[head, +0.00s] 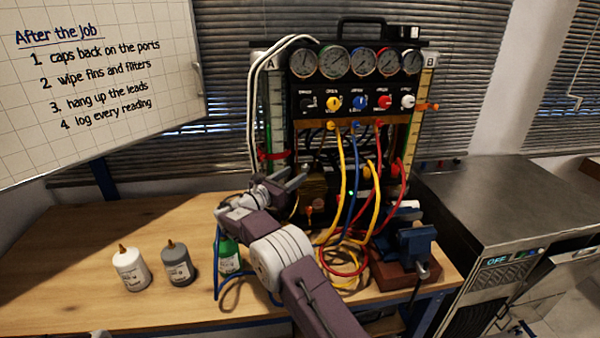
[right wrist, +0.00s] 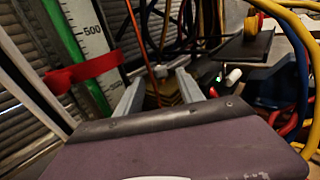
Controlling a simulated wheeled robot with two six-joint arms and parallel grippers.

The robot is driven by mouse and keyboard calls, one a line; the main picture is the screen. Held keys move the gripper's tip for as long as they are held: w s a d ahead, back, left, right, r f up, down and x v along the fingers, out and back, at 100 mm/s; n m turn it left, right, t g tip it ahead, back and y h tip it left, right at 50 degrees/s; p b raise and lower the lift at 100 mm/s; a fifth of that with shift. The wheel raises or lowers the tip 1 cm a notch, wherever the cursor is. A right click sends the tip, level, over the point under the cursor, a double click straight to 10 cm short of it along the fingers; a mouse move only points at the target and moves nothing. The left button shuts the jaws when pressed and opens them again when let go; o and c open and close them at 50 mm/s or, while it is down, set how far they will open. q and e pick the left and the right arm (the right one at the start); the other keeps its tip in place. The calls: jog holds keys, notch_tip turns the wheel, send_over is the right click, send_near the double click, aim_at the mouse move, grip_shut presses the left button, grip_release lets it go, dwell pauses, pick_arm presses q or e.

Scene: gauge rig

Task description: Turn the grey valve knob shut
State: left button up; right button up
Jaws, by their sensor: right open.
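The gauge rig (head: 352,85) stands at the back of the bench with a row of valve knobs under its gauges. The leftmost knob (head: 308,103) looks dark grey to black with a pale mark; the others are yellow, blue, red and white. How far it is turned is too small to tell. My right gripper (head: 281,180) is open and empty, below and left of that knob and apart from it, before the rig's lower left part. The right wrist view shows its spread fingers (right wrist: 160,92); I cannot make out the knob there. My left gripper is not in view.
Yellow, blue and red hoses (head: 345,185) hang before the rig. A scale column (right wrist: 82,40) with a red strap (right wrist: 85,72) stands close left of my fingers. Two bottles (head: 131,268) and a blue vise (head: 410,245) stand on the bench (head: 70,240). The bench's left is clear.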

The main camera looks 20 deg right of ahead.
jog(key=v, duration=0.4)
jog(key=shift+s+a, duration=0.15)
jog(key=shift+a, duration=0.15)
